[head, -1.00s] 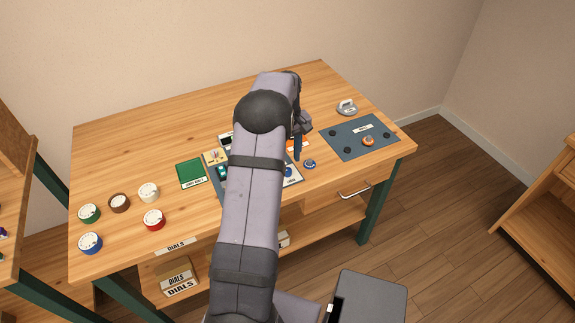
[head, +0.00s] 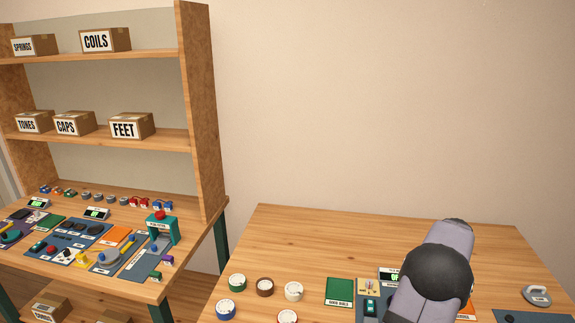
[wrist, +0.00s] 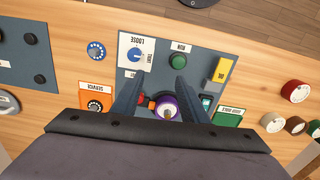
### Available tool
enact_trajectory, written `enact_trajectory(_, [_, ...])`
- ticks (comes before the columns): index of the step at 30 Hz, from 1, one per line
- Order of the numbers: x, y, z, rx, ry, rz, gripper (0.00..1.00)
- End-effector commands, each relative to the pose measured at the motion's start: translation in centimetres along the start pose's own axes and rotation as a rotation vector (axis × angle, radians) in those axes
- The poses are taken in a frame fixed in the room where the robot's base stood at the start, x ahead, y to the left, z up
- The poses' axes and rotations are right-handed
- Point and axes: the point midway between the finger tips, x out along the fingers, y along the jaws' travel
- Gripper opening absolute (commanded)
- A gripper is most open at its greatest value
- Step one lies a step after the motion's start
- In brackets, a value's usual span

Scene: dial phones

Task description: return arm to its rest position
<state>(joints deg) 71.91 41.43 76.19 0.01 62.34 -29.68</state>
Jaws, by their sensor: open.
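My gripper (wrist: 156,72) is open in the wrist view, its two dark fingers apart above a blue-grey panel (wrist: 215,45). A purple round piece with a pale top (wrist: 166,108) shows between and below the fingers; I cannot tell its exact height against them. Nothing is visibly held. In the head view, my arm reaches over the right part of the wooden table (head: 290,240), and its dark joint hides the gripper.
A green mat (head: 339,290) lies beside my arm. A shelf unit (head: 205,110) with labelled boxes stands at left. The table's back left is clear.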

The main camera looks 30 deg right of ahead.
Motion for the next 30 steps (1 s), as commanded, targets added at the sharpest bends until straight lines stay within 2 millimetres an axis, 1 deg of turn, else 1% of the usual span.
enact_trajectory(1, [-0.5,-2.8,-0.5,-0.037,0.001,0.0,0.4])
enact_trajectory(2, [-0.7,-4.5,-0.7,-0.056,0.0,0.0,0.4])
enact_trajectory(3, [-1.0,-6.9,-0.8,-0.085,0.001,0.0,0.4])
enact_trajectory(4, [-1.3,-8.9,-0.8,-0.107,0.0,0.0,0.4])
enact_trajectory(5, [-1.5,-10.9,-0.7,-0.131,0.001,0.0,0.4])
enact_trajectory(6, [-1.8,-13.6,-0.4,-0.163,0.001,0.0,0.4])
enact_trajectory(8, [-2.2,-17.6,0.5,-0.212,0.002,0.001,0.4])
enact_trajectory(9, [-2.4,-20.2,1.3,-0.245,0.001,0.0,0.4])
enact_trajectory(11, [-2.6,-24.0,2.9,-0.296,0.002,0.001,0.4])
enact_trajectory(12, [-2.8,-26.3,4.2,-0.329,0.003,0.001,0.4])
enact_trajectory(14, [-2.9,-29.4,6.4,-0.379,0.003,0.001,0.4])
enact_trajectory(15, [-2.9,-31.4,8.1,-0.413,0.003,0.001,0.4])
enact_trajectory(17, [-2.9,-33.9,10.7,-0.464,0.004,0.0,0.4])
enact_trajectory(18, [-2.8,-35.3,12.6,-0.497,0.003,0.0,0.4])
enact_trajectory(20, [-2.6,-37.0,15.4,-0.543,0.003,0.0,0.4])
enact_trajectory(21, [-2.5,-37.9,17.1,-0.574,0.004,0.0,0.4])
enact_trajectory(24, [-2.0,-39.3,21.2,-0.638,0.004,0.0,0.4])
enact_trajectory(27, [-1.5,-39.9,24.3,-0.687,0.003,0.0,0.4])
enact_trajectory(30, [-1.1,-40.0,26.4,-0.719,0.001,0.0,0.4])
